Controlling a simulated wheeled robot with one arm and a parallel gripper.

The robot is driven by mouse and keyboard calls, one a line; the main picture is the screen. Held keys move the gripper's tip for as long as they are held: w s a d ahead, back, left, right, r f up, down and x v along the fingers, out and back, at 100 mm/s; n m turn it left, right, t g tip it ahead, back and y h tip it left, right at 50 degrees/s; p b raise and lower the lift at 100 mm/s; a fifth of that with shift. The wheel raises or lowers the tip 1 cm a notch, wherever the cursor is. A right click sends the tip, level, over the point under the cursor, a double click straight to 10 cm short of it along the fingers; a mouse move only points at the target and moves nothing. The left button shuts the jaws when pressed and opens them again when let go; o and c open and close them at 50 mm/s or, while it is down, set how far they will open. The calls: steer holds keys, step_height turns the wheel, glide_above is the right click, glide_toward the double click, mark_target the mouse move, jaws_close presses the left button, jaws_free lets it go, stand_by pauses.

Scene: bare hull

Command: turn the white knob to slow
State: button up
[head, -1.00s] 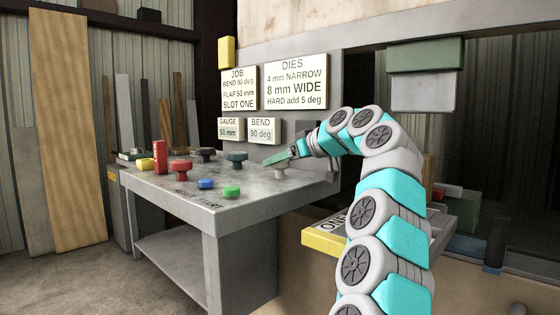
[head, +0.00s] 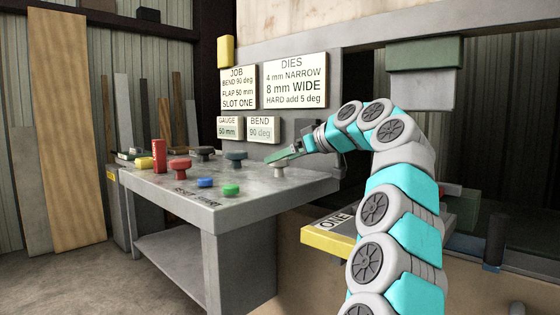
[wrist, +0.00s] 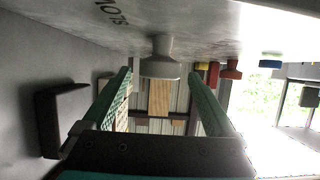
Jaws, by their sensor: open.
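The white knob (head: 279,171) stands on the grey bench top near its right end. In the wrist view, which looks upside down, the knob (wrist: 160,62) has a wide round head on a narrower stem. The word SLOW (wrist: 109,13) is printed on the bench surface beside it, up and left in that view. My gripper (head: 276,158) is at the knob in the head view. In the wrist view my open gripper (wrist: 160,74) has one green finger on each side of the knob's head, with gaps showing. The knob's pointer direction cannot be made out.
On the bench stand a red knob (head: 179,168), a dark knob (head: 236,158), a blue button (head: 205,183), a green button (head: 231,190) and a red block (head: 159,155). Sign boards (head: 295,82) hang behind. A yellow-edged slot marked ONE (head: 328,240) lies right of the bench.

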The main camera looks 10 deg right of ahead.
mark_target(301, 181)
steer(key=v, duration=0.5)
steer(key=shift+s+d+r, duration=0.15)
steer(key=shift+d, duration=0.05)
